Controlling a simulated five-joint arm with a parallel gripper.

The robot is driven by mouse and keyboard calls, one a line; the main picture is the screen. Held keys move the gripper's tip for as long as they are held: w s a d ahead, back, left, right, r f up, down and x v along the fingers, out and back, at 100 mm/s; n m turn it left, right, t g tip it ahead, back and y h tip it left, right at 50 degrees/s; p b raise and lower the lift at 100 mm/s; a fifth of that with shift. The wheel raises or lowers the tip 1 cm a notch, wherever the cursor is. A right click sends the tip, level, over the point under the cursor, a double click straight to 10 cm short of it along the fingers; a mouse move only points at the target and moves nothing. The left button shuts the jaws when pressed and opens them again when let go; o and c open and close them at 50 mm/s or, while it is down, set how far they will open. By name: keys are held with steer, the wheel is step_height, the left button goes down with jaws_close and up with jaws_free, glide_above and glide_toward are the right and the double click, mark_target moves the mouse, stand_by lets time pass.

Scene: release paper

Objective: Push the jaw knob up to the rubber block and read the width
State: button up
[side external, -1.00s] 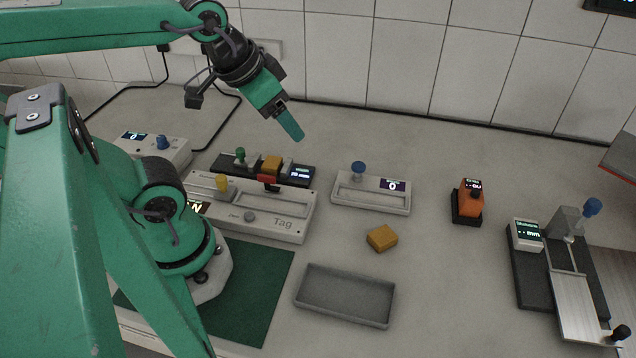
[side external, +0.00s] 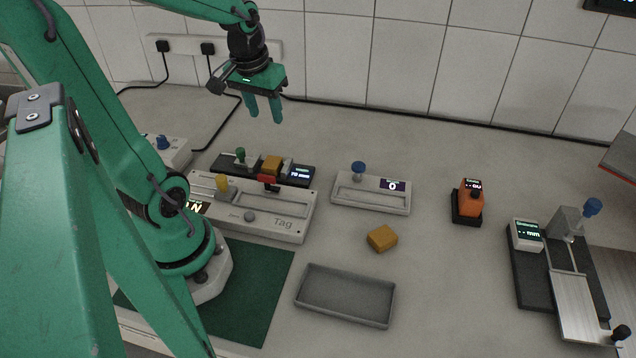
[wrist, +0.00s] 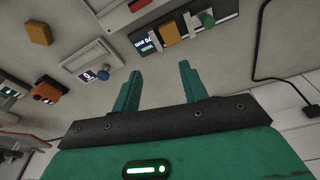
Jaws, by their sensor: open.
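The dark width gauge (side external: 225,166) lies at the back left, behind the pale Tag device. Its green jaw knob (side external: 239,154) stands at its left part. An amber rubber block (side external: 271,164) sits on the gauge to the right of the knob; I cannot tell whether the jaw touches it. The lit display (side external: 300,173) at the gauge's right end appears to read 70 mm. My gripper (side external: 266,118) is open and empty, fingers pointing down, above and behind the gauge. The wrist view also shows the green knob (wrist: 207,19), block (wrist: 169,33) and display (wrist: 145,46) beyond my fingers.
The Tag device (side external: 285,222) with a yellow knob (side external: 222,183) is in front of the gauge. A blue-knobbed box (side external: 370,203) reading 0 is to its right. A loose amber block (side external: 381,238) and a grey tray (side external: 345,318) lie forward. The tiled wall is behind.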

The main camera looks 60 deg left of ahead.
mark_target(240, 149)
steer(key=s+a+f+n, duration=0.1)
steer(key=a+f, duration=0.1)
steer(key=a, duration=0.1)
steer(key=s+a+f+n+g, duration=0.1)
steer(key=a+f+n, duration=0.1)
steer(key=a, duration=0.1)
steer(key=s+a+f+n+g+h, duration=0.1)
steer(key=s+a+f, duration=0.1)
steer(key=a, duration=0.1)
steer(key=shift+a+f, duration=0.3)
steer(key=shift+f, duration=0.1)
steer(key=shift+w, duration=0.1)
steer(key=shift+f, duration=3.9)
jaws_close()
